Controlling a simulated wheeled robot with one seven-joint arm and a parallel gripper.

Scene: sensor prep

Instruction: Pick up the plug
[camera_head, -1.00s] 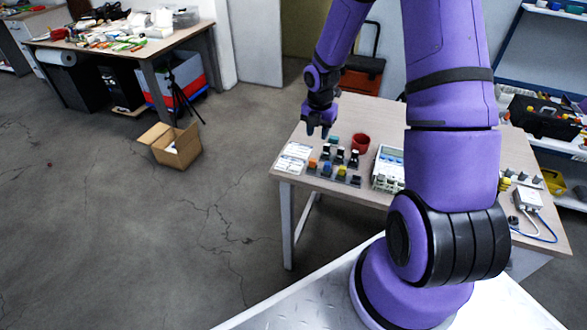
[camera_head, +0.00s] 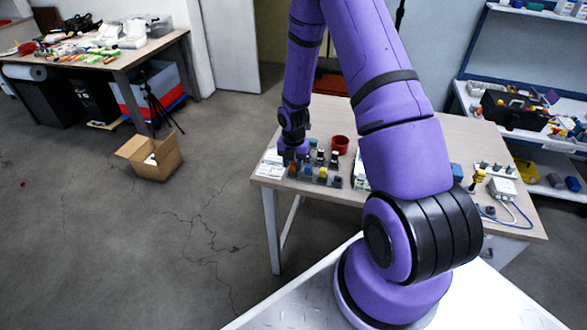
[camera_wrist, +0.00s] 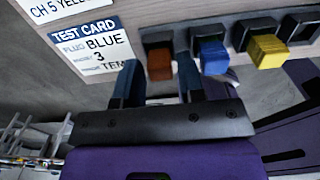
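My gripper (camera_head: 293,155) is low over the left end of the plug rack on the table. In the wrist view its two fingers (camera_wrist: 159,82) are apart, with an orange-brown plug (camera_wrist: 159,63) showing in line with the gap between them. I cannot tell if they touch it. A blue plug (camera_wrist: 213,56) is just right of the right finger, and a yellow plug (camera_wrist: 267,51) is further right. The blue plug (camera_head: 307,170) and yellow plug (camera_head: 322,174) also show in the head view. A test card (camera_wrist: 92,46) reads plug BLUE and 3; its lower text is partly hidden.
A red cup (camera_head: 340,144) stands behind the rack. More plugs, one with a green top (camera_head: 313,143), form a back row. My arm hides the table's middle. A white box with cables (camera_head: 502,188) is at the right. An open carton (camera_head: 152,158) is on the floor.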

